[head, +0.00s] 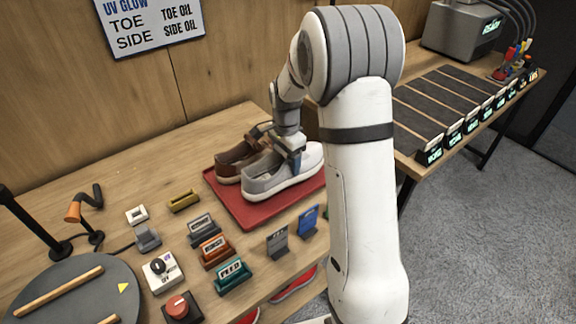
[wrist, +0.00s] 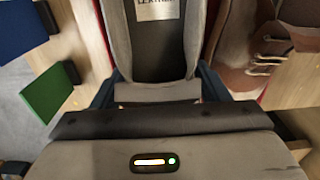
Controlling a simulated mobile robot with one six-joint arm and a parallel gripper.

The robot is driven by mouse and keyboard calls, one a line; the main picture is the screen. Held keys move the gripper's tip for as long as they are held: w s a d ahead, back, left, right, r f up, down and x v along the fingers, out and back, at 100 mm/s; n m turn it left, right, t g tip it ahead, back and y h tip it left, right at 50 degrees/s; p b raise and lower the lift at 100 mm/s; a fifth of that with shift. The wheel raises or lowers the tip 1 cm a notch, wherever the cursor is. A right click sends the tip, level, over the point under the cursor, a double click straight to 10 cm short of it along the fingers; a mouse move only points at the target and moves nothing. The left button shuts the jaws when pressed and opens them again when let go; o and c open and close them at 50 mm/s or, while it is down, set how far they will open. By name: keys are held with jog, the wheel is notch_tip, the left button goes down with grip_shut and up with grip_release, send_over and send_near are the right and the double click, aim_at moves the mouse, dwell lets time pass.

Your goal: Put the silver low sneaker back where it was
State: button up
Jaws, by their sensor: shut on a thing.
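The silver low sneaker (head: 262,182) is pale grey with a white sole and sits at the red tray, beside a brown shoe (head: 232,158). My gripper (head: 290,158) is over the silver sneaker and shut on it. In the wrist view the silver sneaker (wrist: 157,50) lies between the blue fingers, with a printed label inside its opening. The brown shoe with laces (wrist: 262,50) is at its right there. Whether the sole touches the red tray (head: 250,217) is hard to tell. My arm hides part of the tray's right side.
Small label stands (head: 230,275), a knob box (head: 162,272) and a red button (head: 181,307) stand in front of the tray. A round grey turntable (head: 75,290) is at left. A second table at right has empty dark slots (head: 440,100) with lit labels.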

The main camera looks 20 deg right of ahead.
jog(key=shift+s+f, duration=0.1)
jog(key=shift+f, duration=1.4)
jog(key=shift+f, duration=0.1)
jog(key=o, duration=1.3)
jog(key=shift+o, duration=0.2)
jog(key=shift+r, duration=0.2)
notch_tip(320, 180, up, 12)
jog(key=shift+f+b, duration=0.15)
jog(key=shift+b, duration=0.3)
jog(key=s+r+n+t, duration=0.1)
jog(key=s+n, duration=0.5)
jog(key=s, duration=0.7)
jog(key=s+a+r+n+t, duration=0.1)
jog(key=s+r+n, duration=0.1)
jog(key=s+n, duration=0.5)
jog(key=s, duration=0.6)
jog(key=shift+s+a+r+n+t, duration=0.2)
jog(key=shift+s+r+n+t, duration=0.1)
jog(key=shift+s+r+t, duration=0.1)
